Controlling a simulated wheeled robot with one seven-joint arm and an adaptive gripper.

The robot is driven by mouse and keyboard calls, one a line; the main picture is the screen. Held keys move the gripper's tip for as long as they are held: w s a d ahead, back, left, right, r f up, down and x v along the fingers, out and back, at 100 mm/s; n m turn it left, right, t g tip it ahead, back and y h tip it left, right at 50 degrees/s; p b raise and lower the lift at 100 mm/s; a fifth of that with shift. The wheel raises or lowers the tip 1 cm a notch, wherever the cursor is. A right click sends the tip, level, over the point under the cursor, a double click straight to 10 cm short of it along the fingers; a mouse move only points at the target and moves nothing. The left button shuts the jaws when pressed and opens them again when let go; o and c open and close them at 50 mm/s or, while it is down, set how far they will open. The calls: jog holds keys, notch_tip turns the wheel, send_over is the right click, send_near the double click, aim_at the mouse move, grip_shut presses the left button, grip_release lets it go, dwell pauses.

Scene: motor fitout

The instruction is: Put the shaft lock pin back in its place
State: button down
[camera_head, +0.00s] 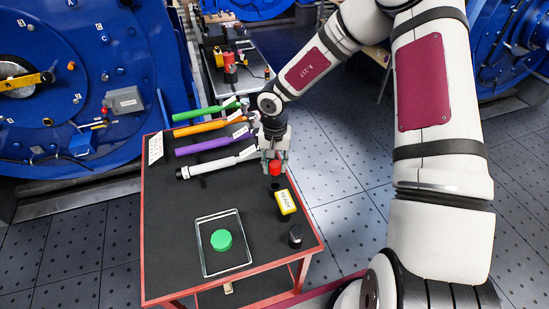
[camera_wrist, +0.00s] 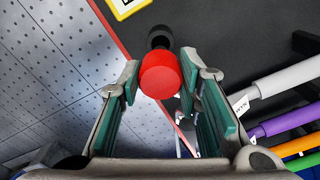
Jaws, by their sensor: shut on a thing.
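The shaft lock pin, as I take it, is the piece with a red knob (camera_head: 275,168) at the right edge of the cart; it also shows in the wrist view (camera_wrist: 160,75). My gripper (camera_head: 274,157) is above it, pointing down. In the wrist view, my gripper's fingers (camera_wrist: 159,82) are on both sides of the red knob, shut on it. A black part (camera_wrist: 160,37) shows just beyond the knob; I cannot tell whether it belongs to the pin or is a holder. The pin's lower end is hidden. Its place cannot be made out for certain.
The red-framed cart (camera_head: 180,250) bears a clear tray (camera_head: 205,262) with a green disc (camera_head: 221,240), a yellow labelled block (camera_head: 285,203), a black cylinder (camera_head: 296,236) and several coloured-handled tools (camera_head: 205,145). A blue motor (camera_head: 60,90) stands at the left. A second bench (camera_head: 245,85) is behind.

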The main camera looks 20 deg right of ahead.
aim_at(275, 180)
jog(key=shift+f, duration=1.05)
jog(key=shift+f+b, duration=1.15)
jog(key=shift+f, duration=1.6)
dwell(0.7)
jog(key=c, duration=1.1)
grip_release()
notch_tip(275, 180, up, 12)
